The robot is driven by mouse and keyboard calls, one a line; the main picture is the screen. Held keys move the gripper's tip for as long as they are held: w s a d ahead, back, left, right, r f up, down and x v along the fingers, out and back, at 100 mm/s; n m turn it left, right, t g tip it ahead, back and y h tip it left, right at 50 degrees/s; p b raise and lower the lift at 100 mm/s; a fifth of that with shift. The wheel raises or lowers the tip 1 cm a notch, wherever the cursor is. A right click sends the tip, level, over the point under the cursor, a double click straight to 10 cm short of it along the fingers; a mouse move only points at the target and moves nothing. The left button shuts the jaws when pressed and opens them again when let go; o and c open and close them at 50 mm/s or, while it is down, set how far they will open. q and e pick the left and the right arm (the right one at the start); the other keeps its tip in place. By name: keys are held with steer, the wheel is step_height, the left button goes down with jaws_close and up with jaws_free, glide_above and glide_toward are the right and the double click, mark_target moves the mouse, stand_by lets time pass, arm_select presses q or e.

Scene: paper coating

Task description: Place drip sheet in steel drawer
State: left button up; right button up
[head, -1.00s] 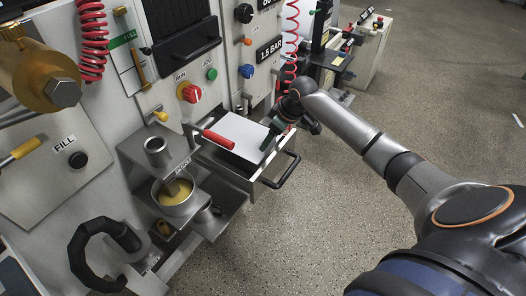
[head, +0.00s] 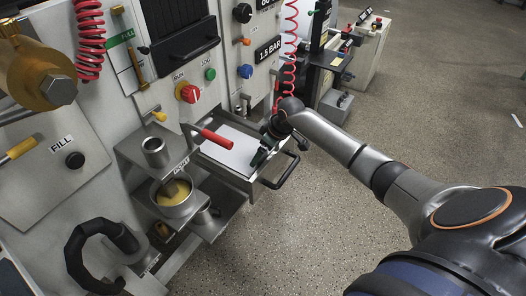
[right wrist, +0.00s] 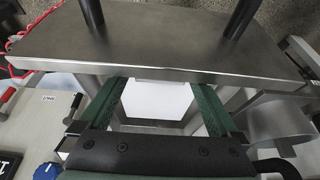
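The white drip sheet (head: 228,148) lies inside the pulled-out steel drawer (head: 226,173), low between its walls. In the right wrist view the sheet (right wrist: 158,103) shows between my fingers, below the drawer's front panel (right wrist: 160,38). My right gripper (head: 258,158) is over the front end of the drawer, close to the sheet's near edge. In the right wrist view my right gripper (right wrist: 160,88) has its two green fingers wide apart, with nothing clamped between them. My left gripper is not in view.
The drawer's black handle (head: 284,172) sticks out at the front. A red-handled lever (head: 217,139) reaches over the drawer's left part. A pot of yellowish liquid (head: 174,193) stands on a shelf at lower left.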

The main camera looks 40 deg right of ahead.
steer(key=p+v, duration=0.2)
steer(key=v, duration=1)
steer(key=shift+f, duration=0.15)
